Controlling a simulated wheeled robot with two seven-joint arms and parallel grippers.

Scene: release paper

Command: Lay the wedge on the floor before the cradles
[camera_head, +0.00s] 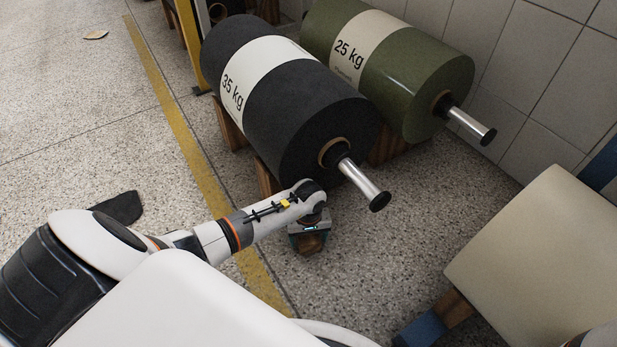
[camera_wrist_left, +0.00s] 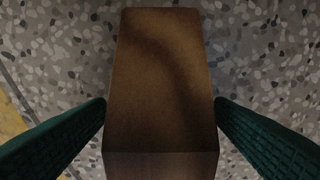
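The wedge (camera_head: 312,246) is a brown wooden block low over the floor just in front of the dark 35 kg roll's cradle. In the left wrist view the wedge (camera_wrist_left: 160,80) fills the middle. My left gripper (camera_wrist_left: 160,100) has a dark green finger against each side of it, with no gap seen at the fingertips. In the head view my left gripper (camera_head: 309,232) points down and partly hides the wedge. I cannot tell whether the wedge touches the floor. Wooden cradles (camera_head: 266,178) hold the rolls. My right gripper is not seen.
The dark 35 kg roll (camera_head: 300,115) and green 25 kg roll (camera_head: 440,75) have metal core ends sticking out nearby. A beige padded block (camera_head: 540,255) stands at right. A yellow line (camera_head: 185,140) crosses the speckled floor; a dark scrap (camera_head: 120,207) lies left.

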